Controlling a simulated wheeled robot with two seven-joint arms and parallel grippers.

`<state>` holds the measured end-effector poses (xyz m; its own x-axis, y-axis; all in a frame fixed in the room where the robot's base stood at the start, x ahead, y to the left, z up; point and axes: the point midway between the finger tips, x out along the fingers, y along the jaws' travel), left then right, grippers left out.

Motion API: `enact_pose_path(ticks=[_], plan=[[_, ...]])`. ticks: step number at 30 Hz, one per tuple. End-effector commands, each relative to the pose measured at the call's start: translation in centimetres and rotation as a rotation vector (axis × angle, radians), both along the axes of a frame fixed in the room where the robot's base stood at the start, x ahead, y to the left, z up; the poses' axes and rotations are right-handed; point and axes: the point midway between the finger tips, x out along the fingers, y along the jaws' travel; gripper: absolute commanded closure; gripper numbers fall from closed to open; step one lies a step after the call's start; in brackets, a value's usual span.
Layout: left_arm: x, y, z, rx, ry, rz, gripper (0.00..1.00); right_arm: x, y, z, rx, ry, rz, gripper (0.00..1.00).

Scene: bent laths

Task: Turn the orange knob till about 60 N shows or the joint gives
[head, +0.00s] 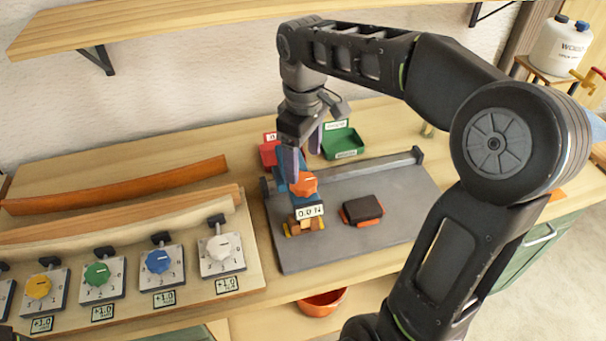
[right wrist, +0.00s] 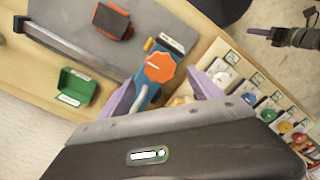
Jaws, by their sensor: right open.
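The orange knob (head: 304,184) sits on a blue device (head: 297,198) on the grey plate; it also shows in the right wrist view (right wrist: 160,67). A white display (head: 310,212) on the device reads 0.0 N. Small wooden pieces (head: 306,226) lie at its front foot; whether they form the joint I cannot tell. My right gripper (head: 302,155) is open above and behind the knob. In the right wrist view its two purple fingers stand apart, with the knob beyond them. A dark shape (right wrist: 292,36) at the right wrist view's upper right looks like my left gripper, too small to read.
A dark block with orange edges (head: 362,210) lies right of the device. Green (head: 343,143) and red (head: 268,152) trays stand behind. A rail (head: 350,168) crosses the plate. Left is a board with several coloured dials (head: 221,248) below bent laths (head: 120,192).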

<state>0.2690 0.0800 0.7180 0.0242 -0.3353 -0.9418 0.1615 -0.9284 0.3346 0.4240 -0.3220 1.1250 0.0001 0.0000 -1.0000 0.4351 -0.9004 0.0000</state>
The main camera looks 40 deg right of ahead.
Motion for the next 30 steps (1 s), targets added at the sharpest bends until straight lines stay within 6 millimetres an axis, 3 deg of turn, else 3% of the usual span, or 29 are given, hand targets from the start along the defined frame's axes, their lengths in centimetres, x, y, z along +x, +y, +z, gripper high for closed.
enact_pose_path(ticks=[10, 21, 30], plan=[[0.0, 0.1, 1.0, 0.002, 0.004, 0.001, 0.66, -0.1, 0.0, -5.1, 0.000, 0.004, -0.001, 0.26], [0.0, 0.2, 1.0, 0.003, 0.005, 0.000, 0.66, 0.0, 0.0, -6.0, 0.000, 0.000, -0.001, 0.26], [0.0, 0.2, 1.0, 0.003, 0.004, 0.001, 0.66, 0.0, 0.0, -6.0, 0.000, 0.000, -0.001, 0.49]])
